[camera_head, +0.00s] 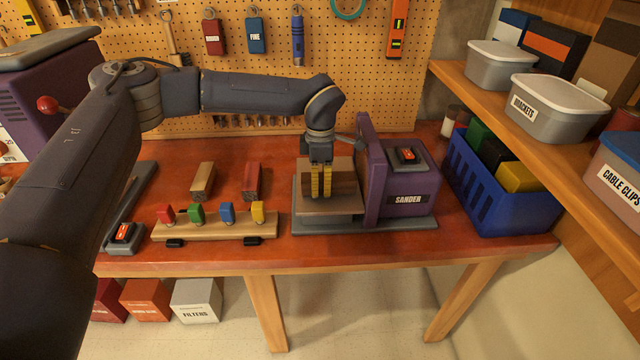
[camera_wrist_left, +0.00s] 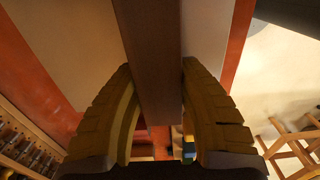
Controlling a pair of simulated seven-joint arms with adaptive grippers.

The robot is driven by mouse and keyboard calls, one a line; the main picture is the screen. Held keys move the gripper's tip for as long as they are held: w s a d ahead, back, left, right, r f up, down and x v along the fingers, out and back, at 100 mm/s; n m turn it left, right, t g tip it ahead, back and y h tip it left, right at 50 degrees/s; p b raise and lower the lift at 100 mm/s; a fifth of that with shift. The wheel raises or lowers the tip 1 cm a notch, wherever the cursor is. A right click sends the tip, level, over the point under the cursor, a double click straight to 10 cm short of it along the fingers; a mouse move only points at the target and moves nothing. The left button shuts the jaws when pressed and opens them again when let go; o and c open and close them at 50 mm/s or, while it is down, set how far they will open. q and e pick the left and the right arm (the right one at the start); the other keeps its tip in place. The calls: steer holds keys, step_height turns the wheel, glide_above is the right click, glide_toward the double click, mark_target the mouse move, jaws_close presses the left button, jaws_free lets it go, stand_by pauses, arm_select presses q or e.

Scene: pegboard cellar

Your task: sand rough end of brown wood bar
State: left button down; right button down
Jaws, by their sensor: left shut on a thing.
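My left gripper (camera_head: 320,196) points down over the tan work table of the purple sander (camera_head: 408,200). In the left wrist view its two yellow fingers (camera_wrist_left: 158,115) are closed on the brown wood bar (camera_wrist_left: 152,50), which runs between them toward the top. In the head view I cannot clearly separate the bar from the sander's table; the fingers hide part of it. Which end is rough, and whether it touches the sander's disc, cannot be told. My right gripper is not in view.
A tan bar (camera_head: 203,178) and a red bar (camera_head: 252,180) lie left on the bench. In front is a wood rack with coloured clamps (camera_head: 215,229). A blue crate (camera_head: 500,200) stands right of the sander. Shelf boxes (camera_head: 552,108) overhang at right.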

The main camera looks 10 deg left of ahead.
mark_target(305, 177)
arm_select(q)
steer(key=shift+a, duration=0.1)
stand_by(0.4)
steer(key=shift+s+a, duration=0.25)
steer(key=shift+a, duration=0.65)
steer(key=shift+s+a, duration=0.25)
steer(key=shift+a, duration=0.65)
steer(key=shift+r, duration=4.5)
step_height(305, 177, up, 10)
steer(key=d, duration=0.2)
steer(key=f, duration=1.9)
steer(key=shift+w, duration=0.25)
steer(key=shift+f, duration=0.15)
steer(key=c, duration=1)
jaws_free()
steer(key=shift+o, duration=0.2)
